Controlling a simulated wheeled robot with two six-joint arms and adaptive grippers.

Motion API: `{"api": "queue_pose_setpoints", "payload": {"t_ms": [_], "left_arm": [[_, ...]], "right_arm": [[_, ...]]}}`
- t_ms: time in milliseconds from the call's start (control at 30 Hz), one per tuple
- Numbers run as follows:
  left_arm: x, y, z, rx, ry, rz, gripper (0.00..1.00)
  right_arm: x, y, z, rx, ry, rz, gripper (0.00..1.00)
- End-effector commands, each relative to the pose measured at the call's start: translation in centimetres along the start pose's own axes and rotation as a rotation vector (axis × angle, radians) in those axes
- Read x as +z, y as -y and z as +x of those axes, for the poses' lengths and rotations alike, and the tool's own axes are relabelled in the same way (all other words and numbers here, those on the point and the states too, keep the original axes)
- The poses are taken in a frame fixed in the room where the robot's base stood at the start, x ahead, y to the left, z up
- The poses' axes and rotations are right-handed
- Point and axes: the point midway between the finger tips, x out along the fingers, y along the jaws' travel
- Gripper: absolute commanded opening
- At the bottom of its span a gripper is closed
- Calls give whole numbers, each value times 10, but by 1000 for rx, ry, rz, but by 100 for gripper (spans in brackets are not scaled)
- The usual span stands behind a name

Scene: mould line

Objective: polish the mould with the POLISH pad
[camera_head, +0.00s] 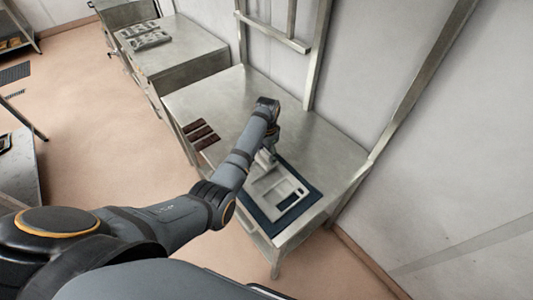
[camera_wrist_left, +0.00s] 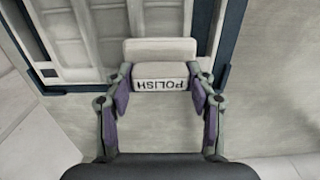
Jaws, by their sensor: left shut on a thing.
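The mould (camera_head: 268,187), a pale grey tray with rectangular hollows, lies on a dark blue mat (camera_head: 256,213) at the near end of the metal table. Part of the mould (camera_wrist_left: 80,28) also fills the top of the left wrist view. My left gripper (camera_wrist_left: 163,82) is shut on the POLISH pad (camera_wrist_left: 162,70), a pale block whose label reads upside down there. A wider pale part of the pad shows just beyond the label, overlapping the mould's near edge in the picture. Contact cannot be told. In the head view my left gripper (camera_head: 264,158) hangs by the mould's far edge. My right gripper is out of view.
Dark brown bars (camera_head: 201,134) lie at the table's left edge. The middle of the metal table (camera_head: 300,133) is bare. A metal post and the wall border its right side. Another bench (camera_head: 180,55) at the back carries a similar grey tray (camera_head: 144,36).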

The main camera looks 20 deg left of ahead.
Motion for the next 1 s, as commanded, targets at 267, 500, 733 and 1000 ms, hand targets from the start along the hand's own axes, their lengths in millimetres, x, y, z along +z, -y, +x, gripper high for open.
{"api": "queue_pose_setpoints", "payload": {"t_ms": [267,500,733,1000], "left_arm": [[0,0,4,0,0,0,5],[0,0,8,0,0,0,5],[0,0,11,0,-1,0,5],[0,-6,8,2,1,1,5]], "right_arm": [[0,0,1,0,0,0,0],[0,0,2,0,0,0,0],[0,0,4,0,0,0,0],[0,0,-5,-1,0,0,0]]}}
